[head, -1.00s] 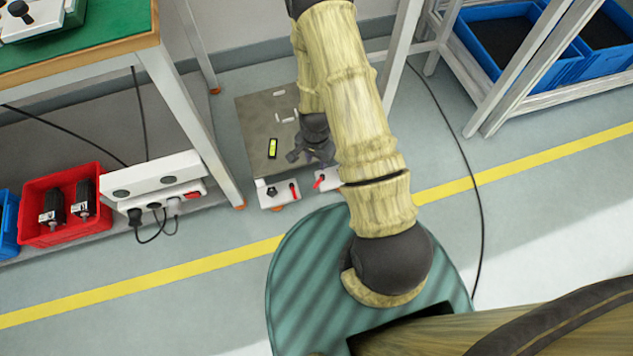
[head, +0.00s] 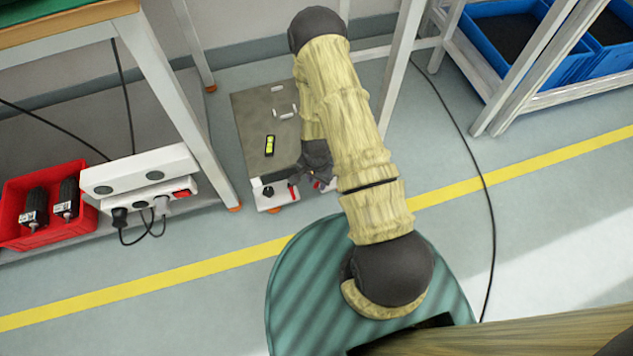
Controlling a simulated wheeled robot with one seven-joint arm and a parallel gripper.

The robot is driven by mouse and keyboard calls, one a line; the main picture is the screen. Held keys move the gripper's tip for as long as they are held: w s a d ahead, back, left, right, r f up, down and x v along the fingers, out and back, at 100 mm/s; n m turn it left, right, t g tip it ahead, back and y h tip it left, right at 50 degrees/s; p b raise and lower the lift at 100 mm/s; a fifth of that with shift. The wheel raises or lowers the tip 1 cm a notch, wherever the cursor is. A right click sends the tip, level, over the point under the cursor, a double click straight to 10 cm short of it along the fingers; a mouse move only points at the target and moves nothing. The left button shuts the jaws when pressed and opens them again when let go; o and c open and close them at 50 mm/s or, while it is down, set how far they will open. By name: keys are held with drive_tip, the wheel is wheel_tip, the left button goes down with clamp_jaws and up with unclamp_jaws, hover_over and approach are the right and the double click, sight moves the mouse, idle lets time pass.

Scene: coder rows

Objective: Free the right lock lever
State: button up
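A low grey metal unit (head: 252,125) stands on the floor, with a white front panel carrying two red levers. The left red lever (head: 293,191) is in clear view beside a black knob (head: 267,191). The right red lever (head: 318,185) shows only as small red bits, mostly hidden by my gripper and arm. My dark gripper (head: 318,174) is at the unit's front right edge, over or beside the right lever. Its fingers are small and partly hidden, so I cannot tell whether they touch the lever or are open.
A black and yellow level (head: 270,146) and several small white pieces (head: 282,115) lie on the unit's top. A table leg (head: 180,110) stands close on the left, near a white power strip (head: 142,182) and a red bin (head: 25,195). A black cable (head: 487,200) crosses the floor at right.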

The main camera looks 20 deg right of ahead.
drive_tip(key=c, duration=0.6)
clamp_jaws()
drive_tip(key=shift+s, duration=0.1)
